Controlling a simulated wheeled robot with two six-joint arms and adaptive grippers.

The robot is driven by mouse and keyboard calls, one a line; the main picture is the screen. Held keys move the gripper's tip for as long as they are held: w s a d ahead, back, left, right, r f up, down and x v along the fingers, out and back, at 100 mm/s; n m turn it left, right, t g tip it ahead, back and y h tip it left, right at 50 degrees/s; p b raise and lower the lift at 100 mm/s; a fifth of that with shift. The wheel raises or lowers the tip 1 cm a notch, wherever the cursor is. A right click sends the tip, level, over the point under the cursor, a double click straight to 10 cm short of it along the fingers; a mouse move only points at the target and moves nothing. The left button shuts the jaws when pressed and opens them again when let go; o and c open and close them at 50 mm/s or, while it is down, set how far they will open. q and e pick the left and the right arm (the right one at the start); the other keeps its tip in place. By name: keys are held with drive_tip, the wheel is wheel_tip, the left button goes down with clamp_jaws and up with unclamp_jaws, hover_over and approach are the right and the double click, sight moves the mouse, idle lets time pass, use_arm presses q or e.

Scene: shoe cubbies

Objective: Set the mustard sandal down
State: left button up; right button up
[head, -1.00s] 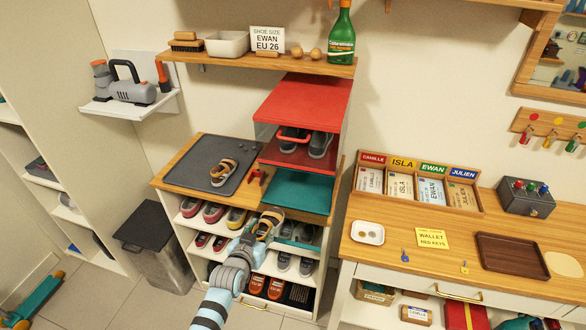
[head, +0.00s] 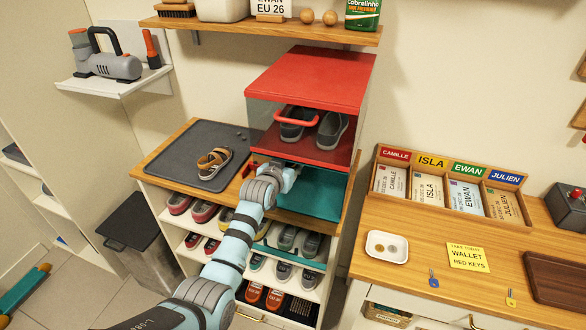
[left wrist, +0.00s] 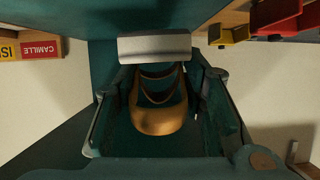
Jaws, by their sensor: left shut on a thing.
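One mustard sandal (head: 213,160) lies on the grey mat (head: 190,150) on top of the shoe cabinet, in the head view. My left gripper (head: 288,176) is at the front of the teal compartment (head: 315,195), under the red one. In the left wrist view a second mustard sandal (left wrist: 163,112) sits between the dark fingers of my left gripper (left wrist: 162,100), which is shut on it. The gripper hides this sandal in the head view. Teal surfaces surround it in the wrist view; I cannot tell whether it touches the compartment floor. My right gripper is not in view.
The red compartment (head: 310,80) above holds a pair of dark shoes (head: 315,128). Shoes fill the shelves below. A small red object (head: 249,165) stands on the cabinet top by the compartment. The label rack (head: 450,190) is on the desk to the right.

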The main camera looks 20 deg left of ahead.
use_arm(q)
drive_tip(key=shift+w+f, duration=0.4)
drive_tip(key=shift+f, duration=0.45)
drive_tip(key=shift+w, duration=0.2)
drive_tip(key=shift+s+r, duration=0.1)
drive_tip(key=shift+r, duration=0.05)
drive_tip(key=shift+s, duration=0.45)
drive_tip(key=shift+w+f, duration=0.25)
drive_tip(key=shift+f, duration=0.25)
drive_tip(key=o, duration=1.2)
drive_tip(key=shift+s, duration=0.1)
drive_tip(key=shift+r, duration=0.1)
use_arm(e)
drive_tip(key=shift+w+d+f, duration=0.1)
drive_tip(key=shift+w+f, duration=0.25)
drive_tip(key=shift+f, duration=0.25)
